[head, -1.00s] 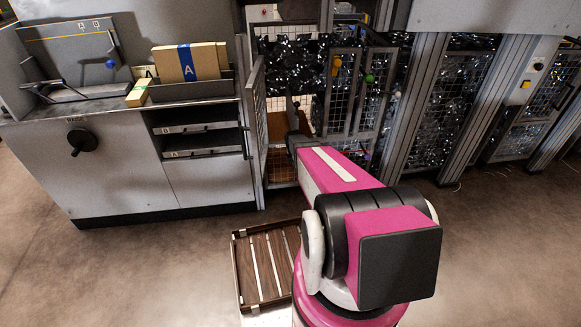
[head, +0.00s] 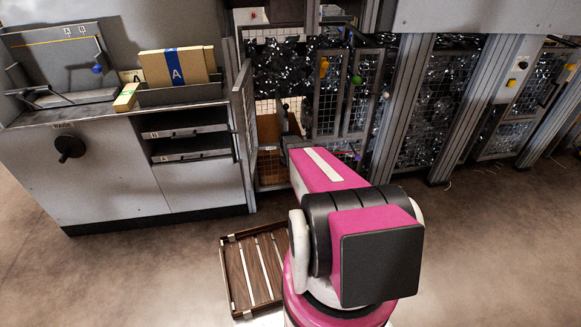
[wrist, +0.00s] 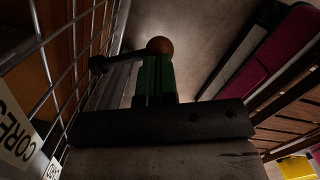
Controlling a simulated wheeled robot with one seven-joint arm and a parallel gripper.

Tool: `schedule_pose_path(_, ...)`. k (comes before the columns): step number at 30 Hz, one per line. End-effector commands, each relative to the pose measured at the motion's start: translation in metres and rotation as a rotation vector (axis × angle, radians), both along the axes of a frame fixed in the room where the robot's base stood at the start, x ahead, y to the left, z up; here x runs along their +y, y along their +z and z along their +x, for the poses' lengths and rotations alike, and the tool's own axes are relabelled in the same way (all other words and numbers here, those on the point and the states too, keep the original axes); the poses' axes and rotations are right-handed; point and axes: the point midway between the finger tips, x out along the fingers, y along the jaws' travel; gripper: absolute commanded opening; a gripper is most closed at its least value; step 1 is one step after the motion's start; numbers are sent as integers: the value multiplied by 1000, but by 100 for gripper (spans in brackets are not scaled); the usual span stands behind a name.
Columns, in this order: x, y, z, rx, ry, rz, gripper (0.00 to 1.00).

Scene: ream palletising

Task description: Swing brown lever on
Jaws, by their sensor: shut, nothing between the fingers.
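The brown lever shows in the wrist view as a round brown knob (wrist: 159,45) at the end of a dark rod that comes from the mesh side on the left. My gripper (wrist: 155,68) is shut and empty, its green fingers pointing at the knob. The knob appears right at the fingertips; I cannot tell whether they touch. In the head view my pink arm covers the gripper, and I cannot make out the brown lever there.
A mesh cage (head: 243,110) stands in front of the arm, with orange (head: 324,66) and green (head: 356,79) knobs on its doors. A brown slatted pallet (head: 236,277) lies on the floor. A grey bench (head: 105,182) stands left. Open floor lies in front.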

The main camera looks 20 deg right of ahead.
Motion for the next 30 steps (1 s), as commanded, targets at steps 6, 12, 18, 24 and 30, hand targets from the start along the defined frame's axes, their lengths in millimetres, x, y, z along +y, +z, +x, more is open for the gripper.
schedule_pose_path(6, -3, -1, 1, 1, -2, 0, 0)
schedule_pose_path(12, -5, -1, 2, 1, -2, 0, 0)
schedule_pose_path(18, -6, -1, 3, 1, -2, 1, 0)
schedule_pose_path(24, -7, -1, 4, 1, -2, 1, 0)
schedule_pose_path(30, -8, -1, 4, 2, -3, 0, 0)
